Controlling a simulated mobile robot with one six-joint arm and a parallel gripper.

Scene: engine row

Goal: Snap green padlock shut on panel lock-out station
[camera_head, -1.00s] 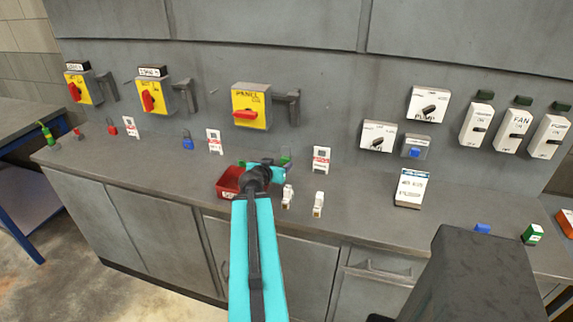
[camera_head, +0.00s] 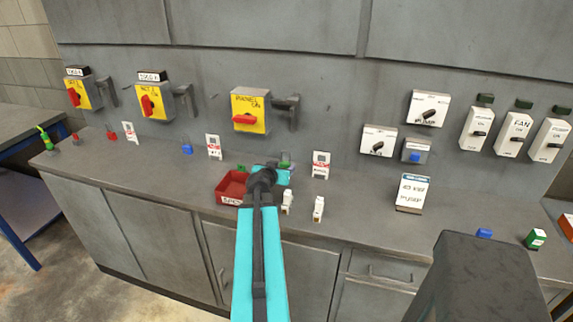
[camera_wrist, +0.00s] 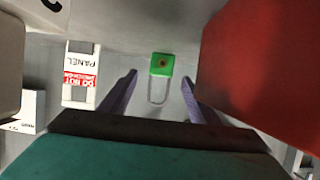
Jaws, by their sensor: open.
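The green padlock (camera_wrist: 160,66) shows in the wrist view with its shackle towards me. It lies ahead of and between the two spread fingers of my gripper (camera_wrist: 159,78), which is open and empty.
A red tray (camera_head: 231,187) stands left of my gripper and fills the right of the wrist view (camera_wrist: 265,70). A white PANEL tag (camera_head: 321,165) stands to the right. Two small white items (camera_head: 318,208) stand in front. Other yellow switches (camera_head: 154,100) are at left.

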